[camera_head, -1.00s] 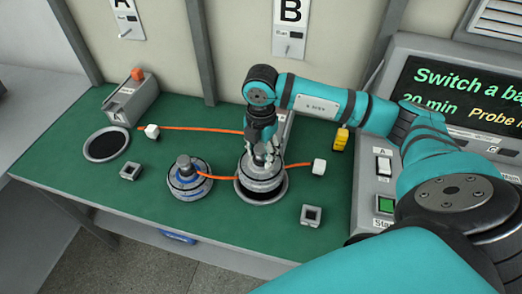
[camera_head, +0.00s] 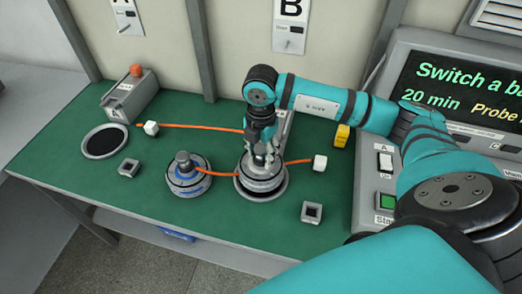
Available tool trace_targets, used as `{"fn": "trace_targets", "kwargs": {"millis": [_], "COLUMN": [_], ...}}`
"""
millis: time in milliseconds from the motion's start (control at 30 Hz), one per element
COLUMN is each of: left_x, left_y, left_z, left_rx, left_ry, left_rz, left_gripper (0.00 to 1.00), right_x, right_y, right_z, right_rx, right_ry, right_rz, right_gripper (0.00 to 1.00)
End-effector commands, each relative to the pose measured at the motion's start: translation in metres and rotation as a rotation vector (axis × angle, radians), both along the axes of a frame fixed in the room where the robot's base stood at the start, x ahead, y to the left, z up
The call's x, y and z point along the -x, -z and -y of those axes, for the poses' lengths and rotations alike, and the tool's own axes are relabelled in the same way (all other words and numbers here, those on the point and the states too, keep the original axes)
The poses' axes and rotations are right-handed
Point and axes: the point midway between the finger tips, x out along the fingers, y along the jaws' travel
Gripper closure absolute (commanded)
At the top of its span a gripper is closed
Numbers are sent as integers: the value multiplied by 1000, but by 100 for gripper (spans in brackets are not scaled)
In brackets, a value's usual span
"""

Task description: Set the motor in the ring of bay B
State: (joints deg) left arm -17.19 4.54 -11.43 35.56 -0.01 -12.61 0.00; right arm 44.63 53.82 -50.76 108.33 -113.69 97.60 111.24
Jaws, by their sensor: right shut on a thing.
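A round grey hub motor (camera_head: 262,172) is at the ring of bay B (camera_head: 245,195), under the B sign. My right gripper (camera_head: 263,160) points down from above and is shut on this motor's top. The ring's rim shows around the motor's base; whether the motor is fully seated cannot be told. A second motor (camera_head: 188,177) with a blue band stands on the green bench to the left, with an orange cable near it. The ring of bay A (camera_head: 105,141) is empty, at the far left. My left gripper is not in view.
The green bench (camera_head: 155,215) has free room at its front. White connectors (camera_head: 151,128) (camera_head: 319,162) end the orange cables. Dark square sockets (camera_head: 129,168) (camera_head: 311,212) lie on the bench. A grey box (camera_head: 130,97) stands behind ring A; a console with a screen (camera_head: 460,90) stands at right.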

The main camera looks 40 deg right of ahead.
Motion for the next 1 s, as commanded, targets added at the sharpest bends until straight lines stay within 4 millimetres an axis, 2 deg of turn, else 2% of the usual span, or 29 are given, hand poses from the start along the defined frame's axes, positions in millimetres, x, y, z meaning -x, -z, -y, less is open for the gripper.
{"fn": "trace_targets", "kwargs": {"millis": [267,633,1000], "left_x": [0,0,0], "left_y": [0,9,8], "left_z": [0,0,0], "left_rx": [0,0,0], "left_ry": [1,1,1], "left_rz": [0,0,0], "left_gripper": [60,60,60], "right_x": [-2,-2,-2], "right_y": [-3,8,7], "right_z": [0,0,0], "right_rx": [-2,-1,-2], "right_ry": [0,0,0], "right_rz": [7,6,7], "right_gripper": [100,100,100]}}
